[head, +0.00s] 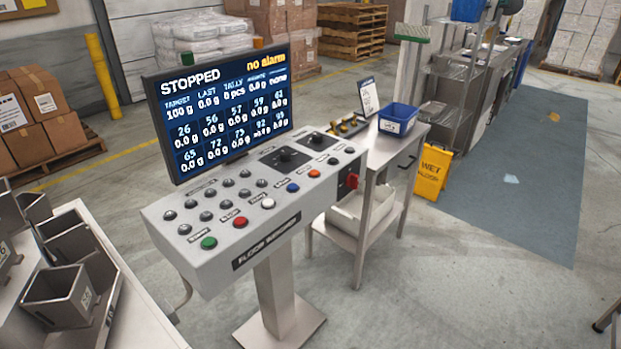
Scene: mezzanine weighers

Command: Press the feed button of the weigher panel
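The weigher panel (225,250) is a grey sloped console on a pedestal in the middle of the head view. Its front row has a green button (208,243), a red button (240,222), a white button (268,202), a blue button (292,187) and an orange button (314,173). Several dark buttons (228,182) sit behind them. The labels are too small to read, so I cannot tell which is the feed button. The screen (220,105) reads STOPPED and no alarm, with a 100 g target. Neither of my grippers is in view.
A red switch (352,181) is at the console's right end. A side table (385,150) with a blue bin (398,118) stands close on the right. Grey weigher buckets (60,295) stand at lower left. A yellow wet-floor sign (432,172) stands farther right. Floor in front right is clear.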

